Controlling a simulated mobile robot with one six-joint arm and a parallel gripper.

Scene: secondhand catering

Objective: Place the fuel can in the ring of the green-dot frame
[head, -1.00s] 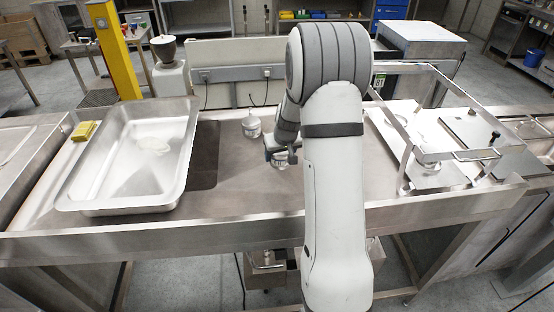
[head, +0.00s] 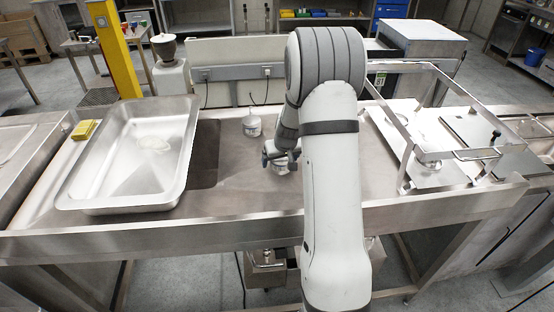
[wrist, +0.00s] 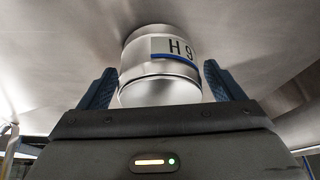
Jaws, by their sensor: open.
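A silver can (wrist: 160,62) with a label reading "H 9" and a blue stripe stands between the two blue fingers of my gripper (wrist: 160,84) in the wrist view. The fingers are open, with a gap on each side of it. In the head view my gripper (head: 279,158) is low over the bench at this can (head: 282,169), hiding much of it. A second pale can (head: 252,126) stands behind and to the left. A metal frame (head: 470,98) with a green tag (head: 380,79) stands at the right; its ring is not clear to me.
A large steel pan (head: 120,190) fills the left of the bench, with a yellow block (head: 83,130) beside it. A dark mat (head: 205,155) lies right of the pan. Bare bench (head: 240,190) lies in front of my gripper.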

